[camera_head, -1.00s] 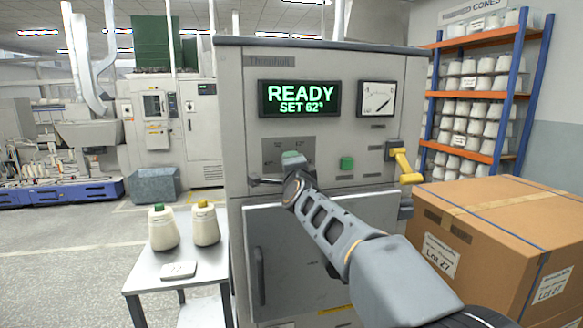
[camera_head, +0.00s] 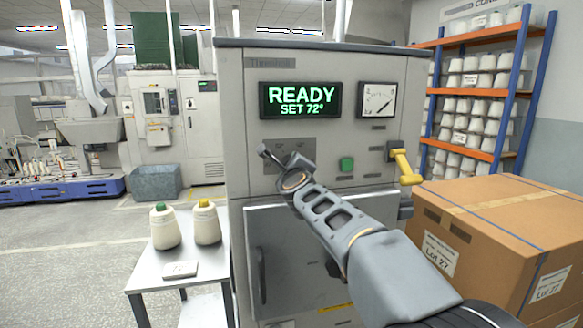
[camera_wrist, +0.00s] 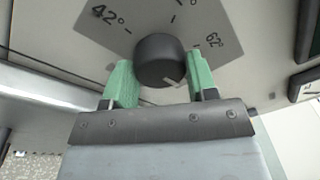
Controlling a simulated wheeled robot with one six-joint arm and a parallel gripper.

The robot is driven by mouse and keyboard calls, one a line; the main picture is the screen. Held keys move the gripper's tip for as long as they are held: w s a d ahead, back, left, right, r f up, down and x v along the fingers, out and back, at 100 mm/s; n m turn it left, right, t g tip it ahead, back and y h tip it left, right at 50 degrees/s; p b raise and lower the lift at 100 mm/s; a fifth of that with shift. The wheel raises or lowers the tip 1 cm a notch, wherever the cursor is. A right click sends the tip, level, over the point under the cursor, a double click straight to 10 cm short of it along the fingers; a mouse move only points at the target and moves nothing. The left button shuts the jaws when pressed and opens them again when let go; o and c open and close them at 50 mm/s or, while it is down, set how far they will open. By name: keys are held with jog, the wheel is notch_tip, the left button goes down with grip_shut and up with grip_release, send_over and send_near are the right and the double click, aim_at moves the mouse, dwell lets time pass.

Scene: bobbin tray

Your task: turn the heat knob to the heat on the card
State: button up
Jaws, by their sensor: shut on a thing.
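The heat knob (camera_wrist: 160,60) is a dark round knob on a grey plate (camera_head: 303,150) of the machine. In the wrist view its pointer line faces lower right, and the plate shows marks of 42° and 62°. My gripper (camera_wrist: 161,80) is shut on the knob, one green finger at each side. In the head view my gripper (camera_head: 290,162) covers the knob. The machine's display (camera_head: 300,100) reads READY, SET 72°. A small white card-like piece (camera_head: 180,269) lies on the side table (camera_head: 150,268); I cannot read anything on it.
A green button (camera_head: 347,164) and a yellow handle (camera_head: 404,168) are right of the knob. A gauge (camera_head: 378,100) is beside the display. Two cones (camera_head: 165,228) stand on the side table. A large carton (camera_head: 490,225) stands at the right, close to my arm.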

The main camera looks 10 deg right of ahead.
dwell(0.4)
jog(key=o, duration=0.9)
jog(key=shift+s, duration=0.1)
jog(key=shift+s+a+p, duration=0.25)
jog(key=shift+s+a, duration=0.05)
jog(key=shift+s, duration=1.95)
jog(key=shift+s+a+p, duration=0.2)
jog(key=shift+s+a, duration=0.05)
jog(key=shift+s, duration=2)
jog(key=shift+s+a+p, duration=0.25)
jog(key=shift+s+a, duration=0.05)
jog(key=shift+s, duration=1.95)
